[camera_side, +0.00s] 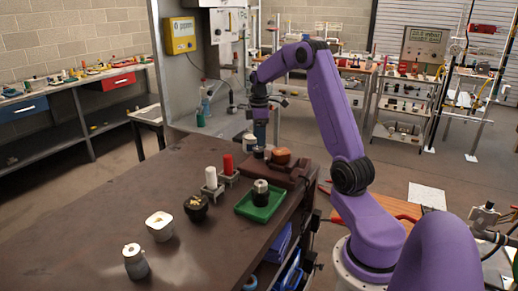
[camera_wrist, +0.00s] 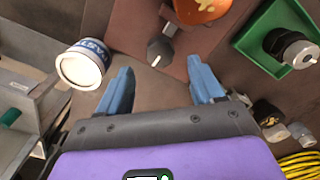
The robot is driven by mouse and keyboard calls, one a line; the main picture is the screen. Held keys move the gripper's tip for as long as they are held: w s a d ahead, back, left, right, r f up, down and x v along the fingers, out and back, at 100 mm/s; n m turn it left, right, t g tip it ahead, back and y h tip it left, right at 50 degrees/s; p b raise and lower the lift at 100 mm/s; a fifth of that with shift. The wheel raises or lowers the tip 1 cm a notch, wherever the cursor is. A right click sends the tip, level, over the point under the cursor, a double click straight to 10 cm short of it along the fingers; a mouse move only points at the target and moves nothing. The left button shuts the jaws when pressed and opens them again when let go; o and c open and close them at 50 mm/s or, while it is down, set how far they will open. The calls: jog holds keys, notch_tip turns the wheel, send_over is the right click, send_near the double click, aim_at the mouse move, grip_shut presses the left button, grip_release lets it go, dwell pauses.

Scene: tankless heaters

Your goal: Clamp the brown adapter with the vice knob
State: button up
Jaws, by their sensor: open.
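My gripper (camera_wrist: 160,76) is open, its two blue fingers apart with nothing between them. In the side view my gripper (camera_side: 260,141) points down over the far end of the bench. The vice knob (camera_wrist: 161,47) is dark, with a short grey shaft, and lies just beyond the fingertips in the wrist view. It is small in the side view (camera_side: 258,152), just under the gripper. The orange-brown adapter (camera_side: 281,155) sits on the reddish-brown vice (camera_side: 292,171). The adapter (camera_wrist: 200,9) is cut by the top edge of the wrist view. I cannot tell whether the vice grips it.
A white can (camera_wrist: 82,66) stands left of my fingers. A green tray (camera_side: 250,208) holds a black-and-silver part (camera_side: 261,191). Red (camera_side: 228,165) and white (camera_side: 211,178) cylinders stand nearby.

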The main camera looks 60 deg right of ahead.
aim_at(259, 150)
jog(key=shift+f, duration=2.75)
jog(key=shift+c, duration=0.4)
jog(key=c, duration=1)
